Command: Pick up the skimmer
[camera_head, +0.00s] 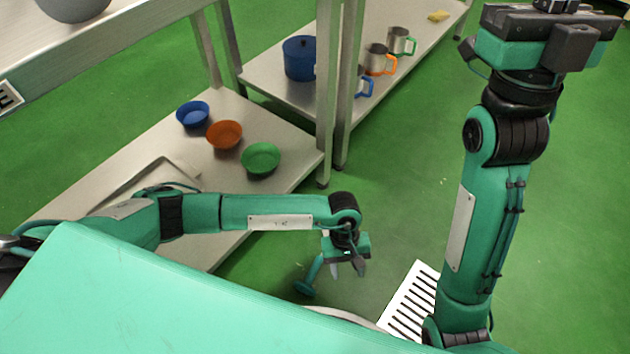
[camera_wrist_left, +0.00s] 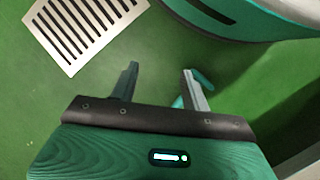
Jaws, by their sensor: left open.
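No skimmer can be made out with certainty. A slim teal piece with a rounded end (camera_head: 306,288) shows low beside my left gripper (camera_head: 346,269) in the head view; I cannot tell what it is or whether it touches a finger. In the left wrist view a teal piece (camera_wrist_left: 204,78) shows behind the right finger. My left gripper (camera_wrist_left: 160,70) is open, pointing down over the green floor, with nothing visible between its fingers. My right gripper (camera_head: 545,40) is raised at the top right; its fingers are not clearly shown.
A low steel shelf (camera_head: 290,172) holds blue (camera_head: 193,114), orange (camera_head: 224,134) and green (camera_head: 261,157) bowls and a tray (camera_head: 150,178). Behind, another shelf holds a blue pot (camera_head: 298,60), mugs (camera_head: 378,58) and a yellow item (camera_head: 438,16). A white floor grate (camera_head: 412,298) lies right of my left gripper.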

